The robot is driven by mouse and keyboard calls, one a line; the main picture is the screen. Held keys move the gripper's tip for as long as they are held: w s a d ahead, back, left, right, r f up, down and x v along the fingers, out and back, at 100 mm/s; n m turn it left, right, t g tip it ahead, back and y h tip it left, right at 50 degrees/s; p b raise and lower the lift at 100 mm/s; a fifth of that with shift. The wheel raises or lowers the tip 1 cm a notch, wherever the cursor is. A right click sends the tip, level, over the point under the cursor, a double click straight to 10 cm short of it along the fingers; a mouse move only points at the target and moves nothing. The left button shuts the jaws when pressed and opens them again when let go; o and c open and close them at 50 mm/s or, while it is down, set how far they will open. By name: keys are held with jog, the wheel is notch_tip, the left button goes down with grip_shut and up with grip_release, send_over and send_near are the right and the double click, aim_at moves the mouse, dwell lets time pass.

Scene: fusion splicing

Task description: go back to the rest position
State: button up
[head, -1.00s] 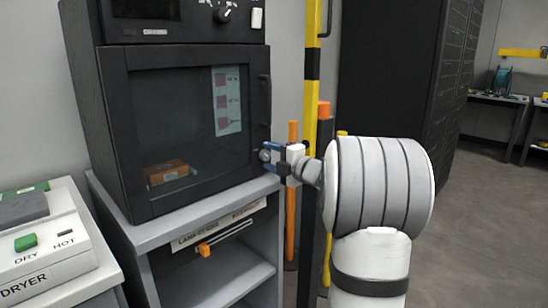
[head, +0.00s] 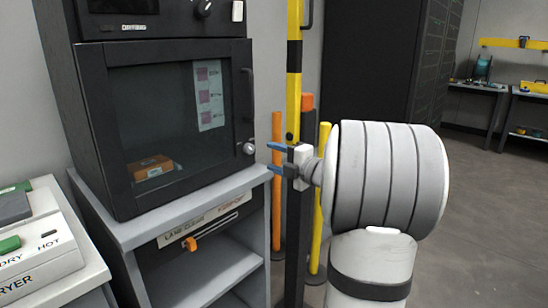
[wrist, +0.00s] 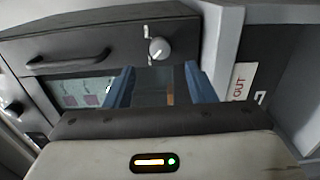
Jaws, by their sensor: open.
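My gripper (head: 272,158) is in the middle of the head view, to the right of the black oven (head: 175,200). Its two blue fingers point left toward the oven, are apart, and hold nothing. A round silver knob (head: 248,148) sits at the lower right of the oven door, a short gap from the fingertips. In the wrist view the blue fingers (wrist: 157,85) are spread, with the silver knob (wrist: 159,48) beyond them and the oven door behind. The oven door looks shut, and an orange-brown block (head: 150,167) shows through its glass.
The oven stands on a grey cart (head: 140,235) with an open shelf and an orange-tabbed slider (head: 190,243). A white dryer unit (head: 50,262) is at the left. Yellow and orange posts (head: 277,190) stand behind my gripper. Open floor (head: 480,220) lies to the right.

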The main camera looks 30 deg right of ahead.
jog(key=shift+r, duration=0.1)
jog(key=s+a+r+m+g+h+p, duration=0.2)
jog(key=a+r+m+h+p, duration=0.2)
jog(key=r+m+h+p, duration=0.7)
jog(key=s+a+m+g+y+p, duration=0.2)
jog(key=s+a+m+g+p, duration=0.3)
jog(key=s, duration=0.8)
jog(key=s+a+m+g+y+p, duration=0.2)
jog(key=s+a+m+g+p, duration=0.4)
jog(key=s+a+p, duration=0.4)
jog(key=s+a+g, duration=0.1)
jog(key=s+a, duration=0.1)
jog(key=s, duration=0.1)
jog(key=shift+f+y, duration=0.4)
jog(key=shift+s, duration=0.1)
jog(key=shift+c, duration=0.3)
